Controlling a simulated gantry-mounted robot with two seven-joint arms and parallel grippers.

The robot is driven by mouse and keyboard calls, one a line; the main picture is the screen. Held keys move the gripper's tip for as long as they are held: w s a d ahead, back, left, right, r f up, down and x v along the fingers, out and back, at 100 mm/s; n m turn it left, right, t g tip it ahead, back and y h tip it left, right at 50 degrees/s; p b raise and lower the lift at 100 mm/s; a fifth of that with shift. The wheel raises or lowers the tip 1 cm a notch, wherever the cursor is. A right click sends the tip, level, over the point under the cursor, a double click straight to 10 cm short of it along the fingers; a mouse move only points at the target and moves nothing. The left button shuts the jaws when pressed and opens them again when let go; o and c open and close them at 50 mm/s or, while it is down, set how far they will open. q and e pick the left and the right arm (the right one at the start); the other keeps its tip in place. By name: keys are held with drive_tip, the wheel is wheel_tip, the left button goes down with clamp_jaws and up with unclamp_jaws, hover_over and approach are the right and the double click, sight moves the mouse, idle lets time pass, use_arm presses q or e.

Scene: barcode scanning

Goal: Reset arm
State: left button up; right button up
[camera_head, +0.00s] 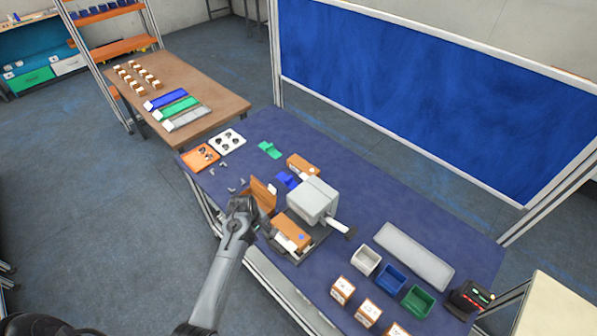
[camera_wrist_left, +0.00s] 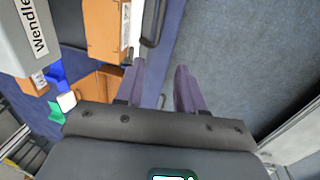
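My left gripper (camera_head: 241,207) is at the front edge of the blue-topped table (camera_head: 365,210), next to an orange-brown box (camera_head: 290,231) and an upright brown panel (camera_head: 263,194). In the left wrist view, the gripper's two fingers (camera_wrist_left: 162,85) stand apart with nothing between them; the floor and table edge show beyond. The orange-brown box (camera_wrist_left: 102,28) is beside the fingers there, and I see no grip on it. My right gripper is in neither view.
A grey machine (camera_head: 313,200) with a lever stands mid-table. White (camera_head: 366,260), blue (camera_head: 391,279) and green (camera_head: 418,300) bins, a grey tray (camera_head: 413,256) and several small boxes lie to the right. An orange tray (camera_head: 200,156) is at the far left. Open floor lies left of the table.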

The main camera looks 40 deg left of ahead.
use_arm(q)
drive_tip(key=s+d+f+m+g+y+p, duration=0.2)
drive_tip(key=s+d+m+p, duration=0.1)
drive_tip(key=s, duration=1.1)
drive_tip(key=s+d+r+m+t+h, duration=0.1)
drive_tip(key=s+d+r+m, duration=0.1)
drive_tip(key=d+r+m, duration=0.6)
drive_tip(key=s+d+r+m+t+h, duration=0.1)
drive_tip(key=s+d+r+m+t, duration=0.1)
drive_tip(key=d+r+m, duration=0.6)
wheel_tip(320, 180, up, 2)
drive_tip(key=d, duration=0.2)
drive_tip(key=shift+s+d+r+t+p, duration=0.15)
drive_tip(key=shift+s+d+t+p, duration=0.15)
drive_tip(key=shift+d+p, duration=0.1)
